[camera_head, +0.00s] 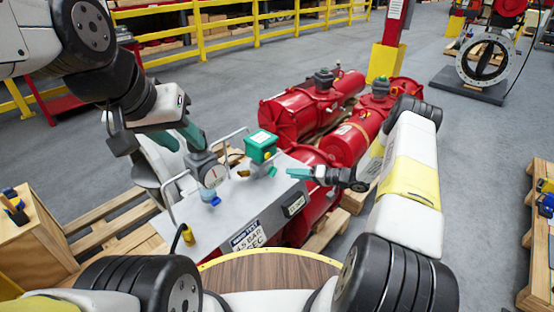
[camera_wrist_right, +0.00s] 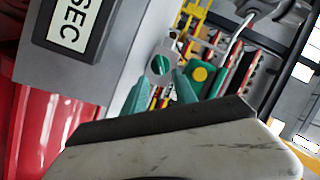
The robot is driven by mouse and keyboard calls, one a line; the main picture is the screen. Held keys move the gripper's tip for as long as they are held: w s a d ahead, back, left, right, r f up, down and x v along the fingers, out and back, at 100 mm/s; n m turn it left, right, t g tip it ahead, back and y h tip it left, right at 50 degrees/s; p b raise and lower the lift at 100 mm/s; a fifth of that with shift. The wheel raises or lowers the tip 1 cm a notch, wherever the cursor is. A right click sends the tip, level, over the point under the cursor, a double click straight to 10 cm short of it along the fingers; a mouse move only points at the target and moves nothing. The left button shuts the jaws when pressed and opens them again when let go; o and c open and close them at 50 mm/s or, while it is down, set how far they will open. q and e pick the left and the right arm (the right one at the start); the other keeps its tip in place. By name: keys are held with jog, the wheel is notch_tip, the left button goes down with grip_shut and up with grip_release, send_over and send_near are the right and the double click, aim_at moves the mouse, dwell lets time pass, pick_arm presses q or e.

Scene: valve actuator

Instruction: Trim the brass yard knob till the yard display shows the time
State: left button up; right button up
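A grey test panel (camera_head: 235,215) carries a small yard display (camera_head: 294,205) on its right side; its digits are too small to read. A panel label reading SEC (camera_wrist_right: 72,25) shows in the right wrist view. I cannot clearly pick out the brass yard knob; a yellow round part (camera_wrist_right: 201,74) shows on a green body beyond my right fingers. My right gripper (camera_head: 292,173) is open and empty at the panel's right edge; its parted teal fingers (camera_wrist_right: 158,90) show in the wrist view.
A green box (camera_head: 261,146) stands at the panel's back, between my grippers. Metal handles rise from the panel. Red actuator cylinders (camera_head: 300,110) lie behind and to the right.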

aim_at(273, 172)
jog(key=x, duration=0.6)
jog(key=shift+a, duration=0.15)
jog(key=shift+c, duration=0.4)
grip_shut()
